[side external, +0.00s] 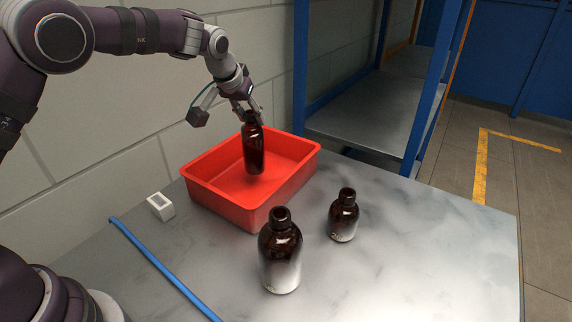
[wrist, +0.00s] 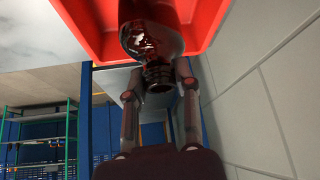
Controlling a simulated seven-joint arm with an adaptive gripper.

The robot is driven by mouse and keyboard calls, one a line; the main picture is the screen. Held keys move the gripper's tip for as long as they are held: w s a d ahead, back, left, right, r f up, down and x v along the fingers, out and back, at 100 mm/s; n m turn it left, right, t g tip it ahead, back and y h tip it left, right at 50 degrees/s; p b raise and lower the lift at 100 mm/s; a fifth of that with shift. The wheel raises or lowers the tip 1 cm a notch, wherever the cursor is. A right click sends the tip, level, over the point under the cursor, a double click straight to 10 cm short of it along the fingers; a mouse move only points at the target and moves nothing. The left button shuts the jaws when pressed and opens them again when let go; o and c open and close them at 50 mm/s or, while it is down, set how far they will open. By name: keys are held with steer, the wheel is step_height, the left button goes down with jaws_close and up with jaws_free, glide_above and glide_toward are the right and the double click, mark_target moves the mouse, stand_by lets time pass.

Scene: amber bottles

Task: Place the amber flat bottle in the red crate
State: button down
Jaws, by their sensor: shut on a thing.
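An amber bottle (side external: 254,152) hangs upright from my gripper (side external: 247,112), which is shut on its neck. In the side view the bottle is over the inside of the red crate (side external: 232,203), with its lower part below the level of the far rim. I cannot tell whether its base touches the crate floor. In the wrist view my gripper (wrist: 158,92) has its fingers on both sides of the bottle neck, and the bottle body (wrist: 150,35) is seen against the red crate (wrist: 207,18).
A large amber bottle (side external: 281,255) and a smaller one (side external: 343,217) stand on the grey table (side external: 420,250) in front of the crate. A small white box (side external: 160,206) and a blue strip (side external: 160,267) lie at left. A blue-framed shelf (side external: 365,110) stands behind.

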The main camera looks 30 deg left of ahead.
mark_target(248, 126)
steer(key=shift+f, duration=1.95)
steer(key=c, duration=0.8)
jaws_free()
steer(key=shift+f, duration=0.1)
steer(key=shift+s+r, duration=0.1)
steer(key=shift+r, duration=0.3)
steer(key=s+v, duration=0.1)
steer(key=v, duration=1.2)
steer(key=s+m, duration=0.1)
steer(key=s, duration=0.5)
steer(key=s+d+f+m+h, duration=0.1)
steer(key=s, duration=1.1)
steer(key=shift+s+d+f+m+g+h, duration=0.15)
steer(key=shift+s+f+m+g+h, duration=0.15)
steer(key=shift+m+g, duration=0.1)
